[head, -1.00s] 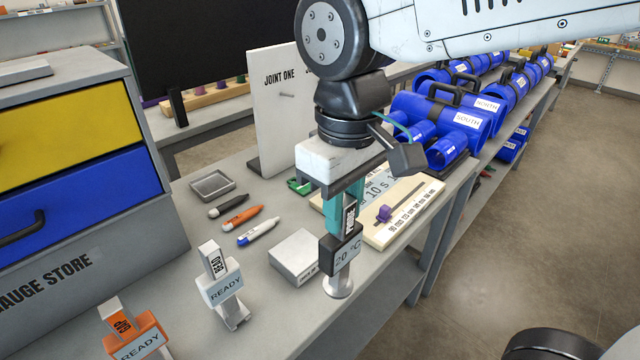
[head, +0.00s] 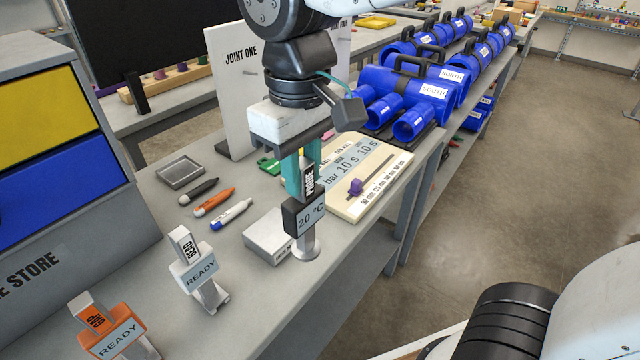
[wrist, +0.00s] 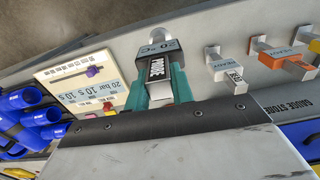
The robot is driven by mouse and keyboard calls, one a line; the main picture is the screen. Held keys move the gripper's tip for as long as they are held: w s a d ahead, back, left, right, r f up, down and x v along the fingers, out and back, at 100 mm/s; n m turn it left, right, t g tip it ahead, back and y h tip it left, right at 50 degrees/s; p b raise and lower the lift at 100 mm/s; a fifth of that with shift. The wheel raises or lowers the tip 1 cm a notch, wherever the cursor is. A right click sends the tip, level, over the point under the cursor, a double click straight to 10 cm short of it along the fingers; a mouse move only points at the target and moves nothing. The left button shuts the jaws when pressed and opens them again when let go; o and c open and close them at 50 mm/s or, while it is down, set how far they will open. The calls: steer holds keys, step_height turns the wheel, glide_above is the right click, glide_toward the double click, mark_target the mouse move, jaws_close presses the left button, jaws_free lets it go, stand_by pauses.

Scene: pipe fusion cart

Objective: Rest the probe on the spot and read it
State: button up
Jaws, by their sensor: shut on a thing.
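My gripper (head: 300,176) has teal fingers shut on the probe (head: 304,216), a dark-bodied tool with a PROBE label, a display reading 20 °C and a round metal foot. The probe hangs upright at the bench's front edge, and I cannot tell whether its foot touches anything. In the wrist view the probe (wrist: 157,68) sits between the teal fingers. No marked measuring spot is clear to me. The blue pipe fittings, one labelled SOUTH (head: 417,92) and one NORTH (head: 452,75), lie at the back right.
A white READY tool (head: 199,272) and an orange READY tool (head: 113,335) stand at the front left. A pale box (head: 268,238) is just left of the probe. A sloped settings board (head: 372,188) is behind it. Pens and a grey tray (head: 181,172) lie further left.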

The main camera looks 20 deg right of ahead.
steer(key=w+a+r, duration=0.4)
steer(key=w+r, duration=0.1)
steer(key=w, duration=0.6)
steer(key=shift+f, duration=0.15)
step_height(320, 180, down, 9)
steer(key=shift+r, duration=0.2)
steer(key=shift+s+f, duration=0.15)
steer(key=shift+f, duration=0.6)
stand_by(3.7)
step_height(320, 180, up, 7)
steer(key=shift+r, duration=0.15)
stand_by(1.0)
